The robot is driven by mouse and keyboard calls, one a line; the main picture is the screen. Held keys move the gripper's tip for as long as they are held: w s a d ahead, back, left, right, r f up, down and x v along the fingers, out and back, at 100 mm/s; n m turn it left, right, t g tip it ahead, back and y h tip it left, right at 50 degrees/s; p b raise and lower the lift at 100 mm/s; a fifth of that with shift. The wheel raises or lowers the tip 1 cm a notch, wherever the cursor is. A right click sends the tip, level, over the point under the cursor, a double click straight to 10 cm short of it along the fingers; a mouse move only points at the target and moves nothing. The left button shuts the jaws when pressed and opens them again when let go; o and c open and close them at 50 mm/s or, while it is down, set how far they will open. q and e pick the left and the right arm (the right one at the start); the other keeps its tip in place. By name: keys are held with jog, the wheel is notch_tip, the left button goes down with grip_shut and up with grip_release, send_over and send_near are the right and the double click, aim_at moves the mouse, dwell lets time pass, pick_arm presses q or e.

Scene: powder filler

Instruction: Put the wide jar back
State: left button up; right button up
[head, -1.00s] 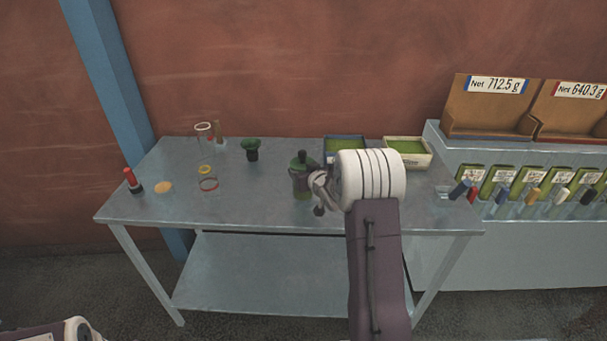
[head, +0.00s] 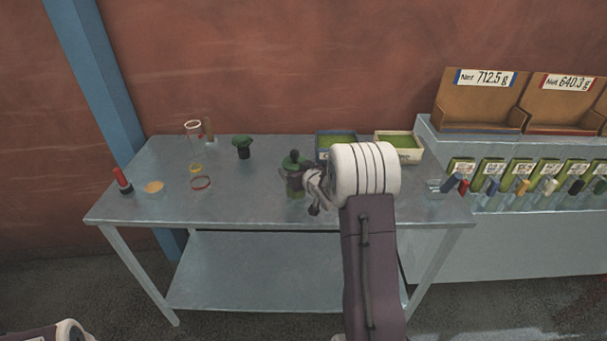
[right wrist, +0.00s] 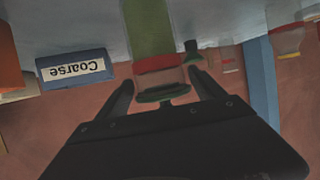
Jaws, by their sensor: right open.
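A clear jar with green contents and a dark green knobbed top (head: 294,175) stands on the metal table, just left of my right gripper (head: 314,190). I cannot tell for certain that it is the wide jar. In the right wrist view the green-filled jar (right wrist: 150,30) has a red band and shows beyond the open fingers of my right gripper (right wrist: 165,88). Its dark top appears between the fingertips; I cannot tell whether they touch it. My left gripper is out of view.
Two green-filled trays stand behind, the blue one (head: 322,144) labelled Coarse. The table's front middle is clear.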

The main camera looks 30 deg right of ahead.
jog(key=v, duration=1)
jog(key=shift+s, duration=0.35)
jog(key=s+a+f+g+y, duration=0.1)
jog(key=s+a+f+g, duration=0.5)
jog(key=s+a, duration=0.3)
jog(key=s+a+f+n+g+y, duration=0.1)
jog(key=s+a+f+g, duration=0.5)
jog(key=s+a, duration=0.3)
jog(key=s+f, duration=0.1)
jog(key=s, duration=0.2)
jog(key=shift+s+n, duration=0.2)
jog(key=shift+n, duration=0.1)
